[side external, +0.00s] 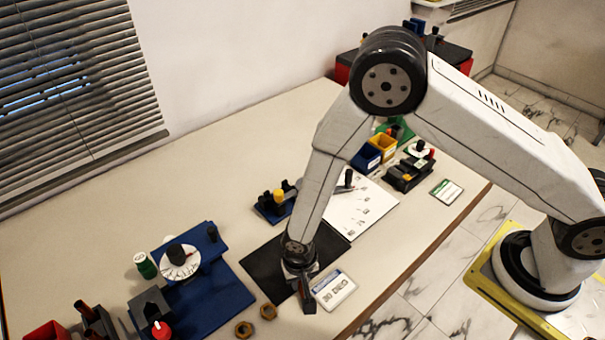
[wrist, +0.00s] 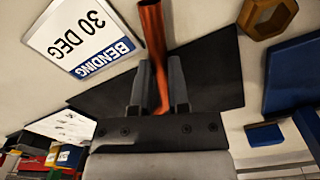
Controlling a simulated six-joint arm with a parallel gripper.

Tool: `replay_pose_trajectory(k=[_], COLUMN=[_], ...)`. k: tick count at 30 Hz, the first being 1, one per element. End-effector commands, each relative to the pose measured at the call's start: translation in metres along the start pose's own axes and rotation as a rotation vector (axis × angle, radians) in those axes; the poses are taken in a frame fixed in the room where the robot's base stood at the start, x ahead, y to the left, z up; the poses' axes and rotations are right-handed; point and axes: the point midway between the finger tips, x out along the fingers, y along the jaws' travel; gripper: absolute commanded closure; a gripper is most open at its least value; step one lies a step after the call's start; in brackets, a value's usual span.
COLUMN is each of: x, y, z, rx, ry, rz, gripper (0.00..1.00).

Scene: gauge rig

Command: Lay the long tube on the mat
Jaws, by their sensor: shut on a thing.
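A copper-coloured tube (wrist: 153,35) is between the two fingers of my gripper (wrist: 157,85) in the wrist view. My gripper is shut on it, and the tube extends away past the fingertips toward the top edge. The black mat (wrist: 215,70) lies behind the fingers in that view. In the side view the mat (side external: 255,272) is on the bench, and my gripper (side external: 307,302) is at its front right edge. The tube is hard to make out there, and I cannot tell whether it touches anything.
A white "BENDING 30 DEG" card (wrist: 82,38) lies beside the mat. Hex nuts (side external: 268,311) lie in front of it. A blue fixture (side external: 215,295) stands to the left and a white sheet (side external: 355,210) lies behind. The bench's front edge is close by on the right.

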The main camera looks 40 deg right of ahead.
Motion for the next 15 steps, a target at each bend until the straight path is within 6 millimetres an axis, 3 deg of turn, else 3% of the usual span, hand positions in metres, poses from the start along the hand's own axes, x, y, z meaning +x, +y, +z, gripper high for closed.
replay_pose_trajectory(k=[3,4,7,15], x=[0.0025,0.0028,0.0025,0.0024], y=[-0.0001,-0.0001,-0.0001,0.0000], z=[-0.0001,0.0000,0.0000,0.0000], rx=[0.000,0.000,0.000,0.000], ry=[0.000,0.000,0.000,0.000], rz=[0.000,0.000,0.000,0.000], gripper=[1.00,0.77,0.45,0.44])
